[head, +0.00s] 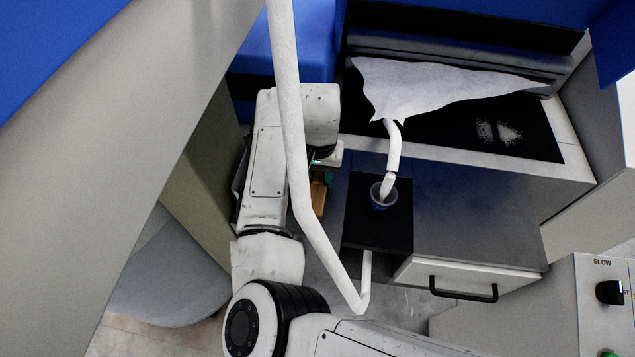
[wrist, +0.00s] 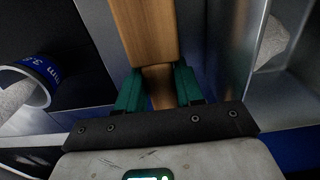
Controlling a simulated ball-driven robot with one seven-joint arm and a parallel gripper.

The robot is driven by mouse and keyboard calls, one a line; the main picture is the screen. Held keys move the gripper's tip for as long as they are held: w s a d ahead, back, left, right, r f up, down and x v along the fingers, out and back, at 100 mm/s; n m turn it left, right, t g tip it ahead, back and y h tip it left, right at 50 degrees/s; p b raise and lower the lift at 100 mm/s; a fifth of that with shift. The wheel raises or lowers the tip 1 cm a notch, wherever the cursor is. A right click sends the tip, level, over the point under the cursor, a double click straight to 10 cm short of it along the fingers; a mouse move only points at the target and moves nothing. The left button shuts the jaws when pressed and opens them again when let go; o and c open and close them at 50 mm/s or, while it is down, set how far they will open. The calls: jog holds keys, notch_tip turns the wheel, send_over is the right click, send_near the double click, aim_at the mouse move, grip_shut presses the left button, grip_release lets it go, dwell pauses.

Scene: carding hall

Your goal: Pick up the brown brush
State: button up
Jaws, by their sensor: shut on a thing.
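The brown brush (wrist: 145,30) has a plain wooden body that narrows to a neck. My gripper (wrist: 158,88) has its two green fingers closed on either side of that neck in the wrist view. In the head view a small piece of the brown wood (head: 318,197) shows just below my gripper (head: 319,177), left of the dark mat. The bristles are not visible in either view, and much of the brush is hidden by my arm or out of frame.
A white web (head: 430,88) lies over the machine behind. A drawer with a black handle (head: 463,294) is at the front right.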

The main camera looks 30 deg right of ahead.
grip_shut()
jog(key=shift+r, duration=0.1)
jog(key=shift+r, duration=0.6)
jog(key=s+r+b, duration=0.1)
jog(key=s+r, duration=1)
jog(key=s, duration=0.3)
jog(key=shift+r, duration=0.35)
